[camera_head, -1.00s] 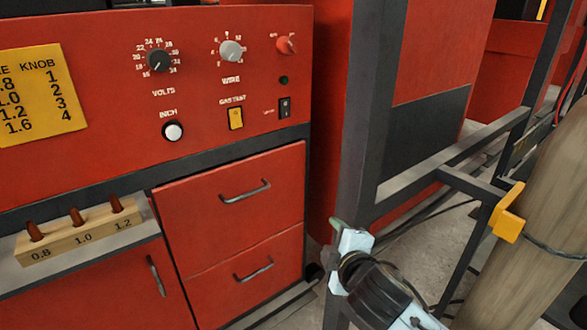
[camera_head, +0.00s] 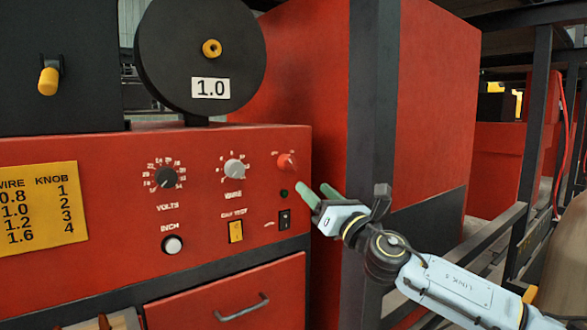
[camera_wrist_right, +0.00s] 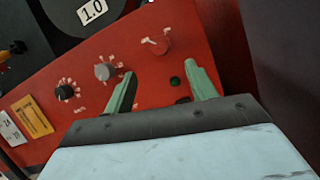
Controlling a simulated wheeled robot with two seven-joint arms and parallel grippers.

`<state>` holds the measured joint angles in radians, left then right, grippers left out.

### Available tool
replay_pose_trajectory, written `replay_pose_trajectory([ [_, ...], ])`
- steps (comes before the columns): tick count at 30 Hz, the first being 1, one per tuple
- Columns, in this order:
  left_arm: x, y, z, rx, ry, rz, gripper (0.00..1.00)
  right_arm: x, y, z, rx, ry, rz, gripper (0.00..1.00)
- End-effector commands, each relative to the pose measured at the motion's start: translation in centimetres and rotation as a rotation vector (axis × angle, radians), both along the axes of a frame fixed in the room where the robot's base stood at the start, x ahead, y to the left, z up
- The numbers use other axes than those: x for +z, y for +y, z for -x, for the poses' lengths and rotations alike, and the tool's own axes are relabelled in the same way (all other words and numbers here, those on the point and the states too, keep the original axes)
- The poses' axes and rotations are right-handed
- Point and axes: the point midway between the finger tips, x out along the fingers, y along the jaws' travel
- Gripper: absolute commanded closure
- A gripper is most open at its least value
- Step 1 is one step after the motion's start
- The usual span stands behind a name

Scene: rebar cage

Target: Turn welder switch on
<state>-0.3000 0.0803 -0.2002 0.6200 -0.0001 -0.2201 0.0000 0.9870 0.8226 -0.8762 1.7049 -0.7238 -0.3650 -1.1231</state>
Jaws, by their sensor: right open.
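The red welder panel (camera_head: 100,152) carries a red rotary switch (camera_head: 287,161) at its upper right, with small unreadable labels; this switch also shows in the wrist view (camera_wrist_right: 158,46). Below it are a small dark round spot (camera_head: 284,193) and a black rocker switch (camera_head: 284,219). My right gripper (camera_head: 317,191) is open and empty, its green fingers just right of these controls and apart from the red switch. In the wrist view its fingers (camera_wrist_right: 160,70) point at the panel below the red switch, and the rocker is mostly hidden. My left gripper is out of view.
A grey WIRE knob (camera_head: 235,168), black VOLTS knob (camera_head: 166,177), yellow GAS TEST switch (camera_head: 235,231) and white INCH button (camera_head: 172,245) share the panel. A black spool (camera_head: 200,50) marked 1.0 stands above. A dark frame post (camera_head: 372,100) rises behind my right arm.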

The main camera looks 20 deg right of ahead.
Motion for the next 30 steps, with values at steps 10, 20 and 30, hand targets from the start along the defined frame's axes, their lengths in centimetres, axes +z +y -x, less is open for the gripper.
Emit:
replay_pose_trajectory([
  [10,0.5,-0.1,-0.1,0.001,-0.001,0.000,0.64,2.5,1.9,-5.5,0.000,0.000,-0.005,0.44],
  [20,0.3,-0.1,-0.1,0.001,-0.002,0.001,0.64,3.6,2.8,-8.4,0.000,0.001,-0.005,0.44],
  [30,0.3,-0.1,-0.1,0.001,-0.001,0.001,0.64,3.7,2.9,-8.7,0.000,0.002,-0.004,0.44],
])
